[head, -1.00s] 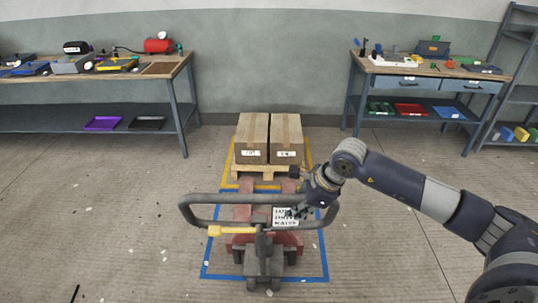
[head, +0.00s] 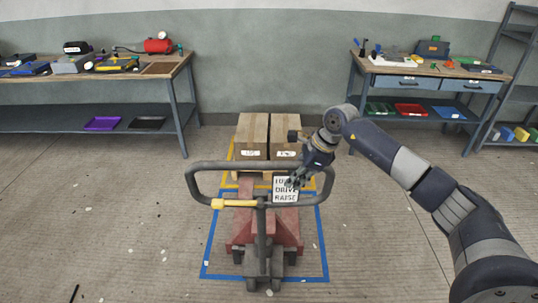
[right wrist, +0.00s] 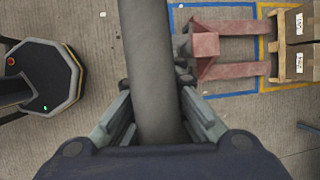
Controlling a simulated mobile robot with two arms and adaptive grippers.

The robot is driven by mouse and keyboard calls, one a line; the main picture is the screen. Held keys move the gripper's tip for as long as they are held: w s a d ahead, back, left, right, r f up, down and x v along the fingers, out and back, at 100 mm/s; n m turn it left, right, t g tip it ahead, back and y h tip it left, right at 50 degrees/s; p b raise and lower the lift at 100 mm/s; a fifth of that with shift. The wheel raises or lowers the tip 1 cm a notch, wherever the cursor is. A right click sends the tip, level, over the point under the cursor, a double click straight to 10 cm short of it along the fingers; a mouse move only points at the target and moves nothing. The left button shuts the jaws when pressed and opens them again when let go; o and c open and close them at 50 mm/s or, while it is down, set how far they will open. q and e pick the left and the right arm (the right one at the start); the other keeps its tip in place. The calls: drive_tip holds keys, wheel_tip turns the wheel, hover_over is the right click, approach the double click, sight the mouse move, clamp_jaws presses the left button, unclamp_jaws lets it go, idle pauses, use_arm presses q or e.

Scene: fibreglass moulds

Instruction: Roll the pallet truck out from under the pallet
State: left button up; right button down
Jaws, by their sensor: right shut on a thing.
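The pallet truck (head: 262,258) stands on the floor inside a blue outline, with its red forks pointing away toward the pallet (head: 245,177). Its grey loop handle (head: 222,166) is raised toward me and carries a yellow lever (head: 232,203) and a lower/drive/raise sign (head: 285,190). My right gripper (head: 297,180) is shut on the right side of the loop. In the right wrist view the handle bar (right wrist: 150,50) runs between its fingers. There the red forks (right wrist: 230,28) reach the pallet's near edge; I cannot tell whether their tips are under it. My left gripper is out of view.
Two cardboard boxes (head: 252,135) sit on the pallet inside a yellow outline (head: 230,160). Workbenches stand at the left (head: 160,70) and right (head: 395,69), with a shelf rack (head: 510,60) at the far right.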

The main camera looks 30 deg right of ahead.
drive_tip(key=w+d+g, duration=0.1)
drive_tip(key=w+d, duration=0.3)
drive_tip(key=w, duration=0.1)
drive_tip(key=shift+w+d+b, duration=0.15)
drive_tip(key=shift+w+b, duration=0.15)
drive_tip(key=shift+b, duration=0.1)
drive_tip(key=c, duration=1.6)
unclamp_jaws()
drive_tip(key=shift+s+d+r, duration=0.1)
drive_tip(key=shift+c, duration=0.2)
drive_tip(key=shift+d, duration=0.25)
